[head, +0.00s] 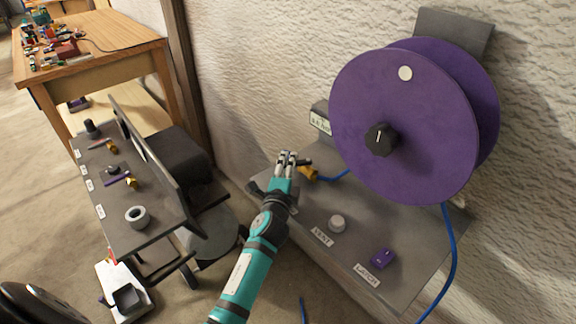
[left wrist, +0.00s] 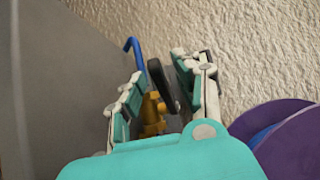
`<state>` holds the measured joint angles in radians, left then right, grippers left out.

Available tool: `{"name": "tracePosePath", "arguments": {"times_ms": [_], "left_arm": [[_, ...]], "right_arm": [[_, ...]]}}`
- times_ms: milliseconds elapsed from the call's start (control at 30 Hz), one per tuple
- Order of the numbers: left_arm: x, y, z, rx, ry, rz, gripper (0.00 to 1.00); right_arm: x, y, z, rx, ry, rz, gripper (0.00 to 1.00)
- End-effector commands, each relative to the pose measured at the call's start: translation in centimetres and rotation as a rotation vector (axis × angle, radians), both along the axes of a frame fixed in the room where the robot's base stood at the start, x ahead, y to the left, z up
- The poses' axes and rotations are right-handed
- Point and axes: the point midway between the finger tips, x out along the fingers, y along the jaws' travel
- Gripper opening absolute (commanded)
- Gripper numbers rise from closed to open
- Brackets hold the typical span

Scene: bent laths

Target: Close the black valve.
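The valve has a brass body (head: 308,173) and a black lever handle (head: 305,161). It sits on the grey wall shelf near its back left, with a blue hose leaving it. My left gripper (head: 289,157) is right at the valve, on its left side in the head view. In the left wrist view, the black handle (left wrist: 161,84) stands between my open fingers (left wrist: 160,80), closer to the right finger. The brass body (left wrist: 152,112) shows below it. Contact between finger and handle is unclear. My right gripper is in neither view.
A rough wall stands behind. A low dark bench (head: 150,222) with small fittings is at left.

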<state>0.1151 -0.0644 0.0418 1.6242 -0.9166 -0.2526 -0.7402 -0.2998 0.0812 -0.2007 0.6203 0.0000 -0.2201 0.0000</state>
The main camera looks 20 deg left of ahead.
Motion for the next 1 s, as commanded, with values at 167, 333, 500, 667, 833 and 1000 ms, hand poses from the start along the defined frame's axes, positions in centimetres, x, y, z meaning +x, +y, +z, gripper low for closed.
{"name": "tracePosePath", "arguments": {"times_ms": [167,333,500,667,833,1000], "left_arm": [[-0.7,-0.1,0.0,0.0,-0.001,0.0,0.33],[-3.5,-0.8,-0.1,-0.002,0.001,-0.001,0.33],[-7.2,-1.7,0.0,-0.001,0.002,0.0,0.33],[-9.9,-2.3,-0.1,-0.002,0.003,0.001,0.33],[-11.4,-2.7,0.0,-0.001,0.001,0.0,0.33],[-11.7,-2.8,0.1,0.0,0.0,0.0,0.33]], "right_arm": [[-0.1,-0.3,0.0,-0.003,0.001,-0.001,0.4],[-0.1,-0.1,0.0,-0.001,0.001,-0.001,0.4],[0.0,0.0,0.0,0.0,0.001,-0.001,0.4],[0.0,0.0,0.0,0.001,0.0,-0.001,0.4],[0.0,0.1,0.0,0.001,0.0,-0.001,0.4],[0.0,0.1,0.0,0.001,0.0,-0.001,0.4]]}}
